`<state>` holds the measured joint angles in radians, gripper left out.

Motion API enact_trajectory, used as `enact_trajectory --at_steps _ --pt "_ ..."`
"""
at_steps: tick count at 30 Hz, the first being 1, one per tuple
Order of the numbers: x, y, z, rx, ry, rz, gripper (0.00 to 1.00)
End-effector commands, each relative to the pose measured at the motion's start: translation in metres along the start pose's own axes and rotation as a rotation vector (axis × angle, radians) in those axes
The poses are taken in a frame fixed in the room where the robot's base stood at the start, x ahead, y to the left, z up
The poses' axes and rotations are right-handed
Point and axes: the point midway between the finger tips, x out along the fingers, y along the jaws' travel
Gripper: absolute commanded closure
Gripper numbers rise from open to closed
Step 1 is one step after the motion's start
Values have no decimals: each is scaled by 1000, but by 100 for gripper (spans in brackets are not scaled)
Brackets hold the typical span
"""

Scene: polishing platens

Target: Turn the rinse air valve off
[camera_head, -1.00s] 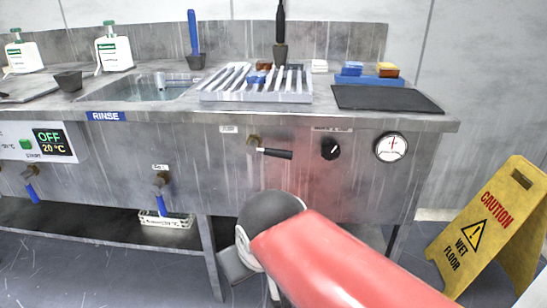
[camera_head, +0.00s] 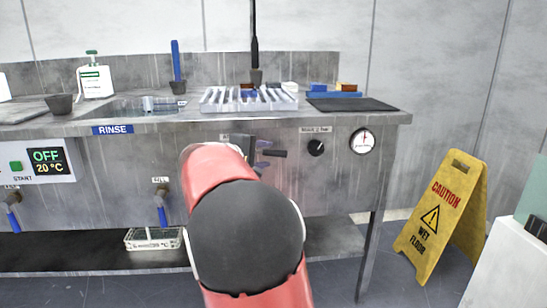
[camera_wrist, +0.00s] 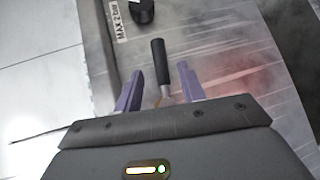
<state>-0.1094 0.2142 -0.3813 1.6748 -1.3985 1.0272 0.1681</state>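The rinse air valve's black lever (camera_head: 275,153) sticks out to the right, roughly level, on the front panel of the steel bench. In the wrist view the lever (camera_wrist: 159,58) runs between the two purple fingers of my gripper (camera_wrist: 160,69), with a visible gap on each side. A bit of brass shows at the lever's base. My gripper (camera_head: 263,154) is open in front of the valve in the head view. My arm and gripper hide the valve body and most of its label there.
A black regulator knob (camera_head: 316,148) and a round gauge (camera_head: 362,141) sit right of the valve; the knob (camera_wrist: 143,10) also shows in the wrist view. A yellow wet-floor sign (camera_head: 442,215) stands on the floor at right. A slatted rack (camera_head: 249,106) lies on the bench above.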

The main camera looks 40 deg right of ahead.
Motion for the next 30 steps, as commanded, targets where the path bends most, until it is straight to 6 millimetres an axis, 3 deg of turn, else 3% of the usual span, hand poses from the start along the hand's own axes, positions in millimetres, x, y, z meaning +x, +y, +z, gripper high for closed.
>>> enact_trajectory --at_steps 9,21,30 --pt "48 -1 0 -1 -2 -2 60" --pt "57 -1 0 0 1 -3 60" --pt "57 -1 0 0 1 -3 100"
